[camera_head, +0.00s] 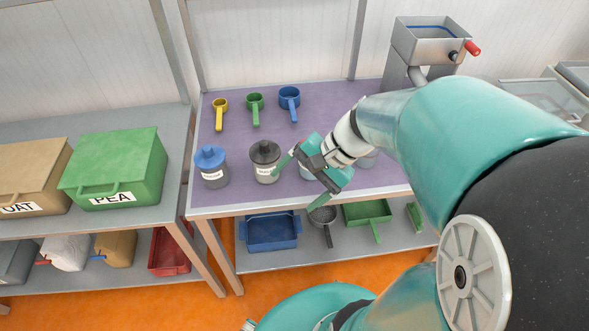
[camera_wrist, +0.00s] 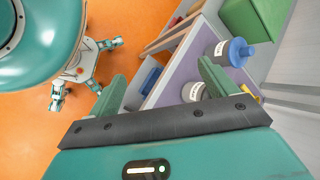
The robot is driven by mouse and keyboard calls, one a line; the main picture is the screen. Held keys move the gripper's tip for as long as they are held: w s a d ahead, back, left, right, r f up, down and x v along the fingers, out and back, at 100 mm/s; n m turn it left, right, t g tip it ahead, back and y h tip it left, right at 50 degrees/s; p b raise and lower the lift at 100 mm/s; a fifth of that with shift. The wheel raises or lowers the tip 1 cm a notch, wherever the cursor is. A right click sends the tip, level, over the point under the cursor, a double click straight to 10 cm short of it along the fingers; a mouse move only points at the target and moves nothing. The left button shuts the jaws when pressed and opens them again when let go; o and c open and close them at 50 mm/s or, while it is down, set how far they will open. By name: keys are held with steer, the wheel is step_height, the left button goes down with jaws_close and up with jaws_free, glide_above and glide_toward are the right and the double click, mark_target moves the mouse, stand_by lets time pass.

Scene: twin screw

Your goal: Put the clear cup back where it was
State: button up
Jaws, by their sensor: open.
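My gripper (camera_head: 303,182) is open above the front part of the purple-topped table (camera_head: 232,139), with its fingers pointing down and left. In the wrist view its two teal fingers (camera_wrist: 161,84) stand apart, and I see no cup between them. A pale object (camera_head: 306,173) shows partly between the fingers in the head view. It may be the clear cup, but the gripper hides most of it and I cannot tell whether they touch. A grey jar with a dark lid (camera_head: 265,162) stands just left of the gripper.
A blue-lidded jar (camera_head: 211,167) stands farther left. Yellow (camera_head: 220,105), green (camera_head: 254,100) and blue (camera_head: 289,97) scoops lie at the back. A metal hopper machine (camera_head: 423,45) stands back right. A blue tray (camera_head: 271,232) sits on the lower shelf. The table's middle is clear.

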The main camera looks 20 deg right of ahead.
steer(key=s+a+r+n+t+h, duration=0.1)
steer(key=r+n+h, duration=0.2)
steer(key=r+n, duration=0.1)
steer(key=s+a+r+n+t+h, duration=0.1)
steer(key=s+r+n+t+h, duration=0.1)
steer(key=r+n+h, duration=0.2)
steer(key=r+n, duration=0.1)
steer(key=n, duration=0.1)
steer(key=shift+s+a+n, duration=0.3)
steer(key=shift+r, duration=0.1)
stand_by(0.5)
